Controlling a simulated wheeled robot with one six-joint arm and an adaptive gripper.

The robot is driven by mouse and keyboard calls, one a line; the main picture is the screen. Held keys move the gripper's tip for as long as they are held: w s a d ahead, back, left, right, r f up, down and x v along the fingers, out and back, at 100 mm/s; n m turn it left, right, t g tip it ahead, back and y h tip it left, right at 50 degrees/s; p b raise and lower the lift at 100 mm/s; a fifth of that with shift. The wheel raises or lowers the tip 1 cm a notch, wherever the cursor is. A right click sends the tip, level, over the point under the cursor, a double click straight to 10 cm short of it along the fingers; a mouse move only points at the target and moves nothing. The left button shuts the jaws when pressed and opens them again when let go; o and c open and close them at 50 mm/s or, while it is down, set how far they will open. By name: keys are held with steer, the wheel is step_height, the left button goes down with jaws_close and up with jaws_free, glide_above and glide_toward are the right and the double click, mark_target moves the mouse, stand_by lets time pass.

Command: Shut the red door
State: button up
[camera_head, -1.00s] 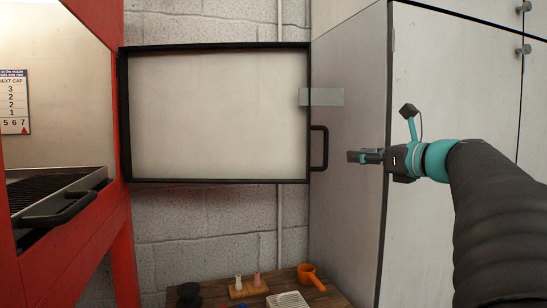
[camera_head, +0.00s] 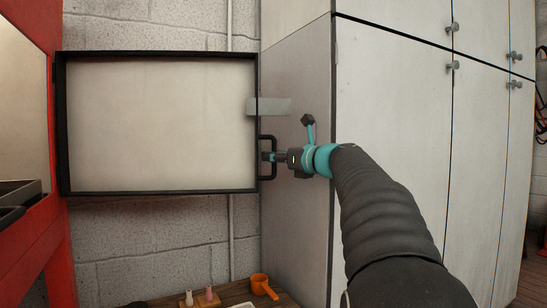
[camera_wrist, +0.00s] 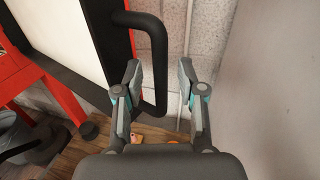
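The door (camera_head: 160,122) of the red cabinet (camera_head: 55,240) stands open at the left of the head view. Its inner side faces me, a pale panel in a black frame; its edge (camera_wrist: 131,30) shows red in the wrist view. A black bar handle (camera_head: 272,142) sticks out at its free edge. My gripper (camera_head: 270,157) is at the handle. In the wrist view, my gripper (camera_wrist: 159,78) is open, with the handle's upright bar (camera_wrist: 161,60) between its two fingers. There is a visible gap to the right finger; contact with the left finger cannot be told.
Tall pale lockers (camera_head: 390,110) stand close on the right, their side near the handle. A grey block wall (camera_head: 150,240) is behind the door. A black-handled tray (camera_head: 20,195) sits in the cabinet.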

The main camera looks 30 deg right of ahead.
steer(key=shift+w+a, duration=0.1)
steer(key=shift+w, duration=0.25)
jaws_close()
steer(key=shift+s, duration=0.1)
